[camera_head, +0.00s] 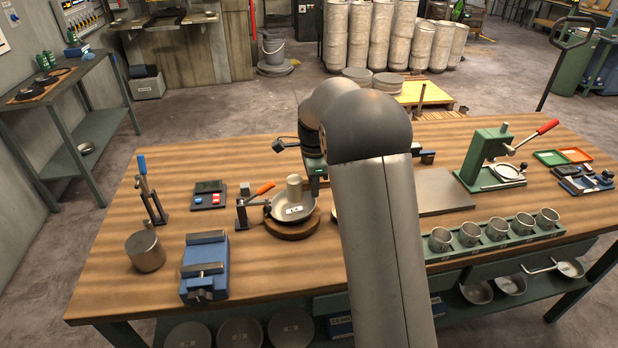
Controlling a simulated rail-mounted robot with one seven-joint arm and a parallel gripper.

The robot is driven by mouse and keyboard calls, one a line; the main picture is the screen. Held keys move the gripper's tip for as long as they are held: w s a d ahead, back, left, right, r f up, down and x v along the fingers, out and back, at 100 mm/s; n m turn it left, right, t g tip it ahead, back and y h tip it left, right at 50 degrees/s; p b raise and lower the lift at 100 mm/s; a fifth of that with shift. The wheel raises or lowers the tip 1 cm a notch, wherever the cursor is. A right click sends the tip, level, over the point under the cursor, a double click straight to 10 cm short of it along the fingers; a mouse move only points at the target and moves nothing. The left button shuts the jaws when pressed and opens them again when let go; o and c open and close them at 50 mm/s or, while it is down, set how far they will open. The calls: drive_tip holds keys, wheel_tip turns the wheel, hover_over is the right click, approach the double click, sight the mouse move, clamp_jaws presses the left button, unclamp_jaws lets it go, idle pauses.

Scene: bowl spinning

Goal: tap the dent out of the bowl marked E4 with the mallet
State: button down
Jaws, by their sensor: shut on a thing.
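A shallow metal bowl (280,211) sits tilted on a round wooden block (291,229). A small white label on it seems to read E4. A pale upright cylinder (294,186) stands at the bowl; I cannot tell whether it is inside or behind it. The dent cannot be made out. My arm fills the middle of the view. A dark wrist part with a green light, at my gripper (316,169), shows just left of the arm, up and right of the bowl. The fingers and anything between them are hidden. I cannot make out the mallet.
A clamp with an orange handle (264,187) stands left of the bowl. A blue vise (204,268), a metal cylinder (145,251) and a switch box (209,194) are further left. A green lever press (487,160) and a rack of cups (497,239) are right.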

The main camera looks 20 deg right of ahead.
idle(0.4)
wheel_tip(320, 180, down, 8)
drive_tip(key=b, duration=0.4)
drive_tip(key=shift+r+b, duration=0.25)
drive_tip(key=shift+b, duration=0.05)
wheel_tip(320, 180, up, 6)
drive_tip(key=p, duration=0.4)
drive_tip(key=shift+f, duration=0.15)
drive_tip(key=shift+f, duration=0.1)
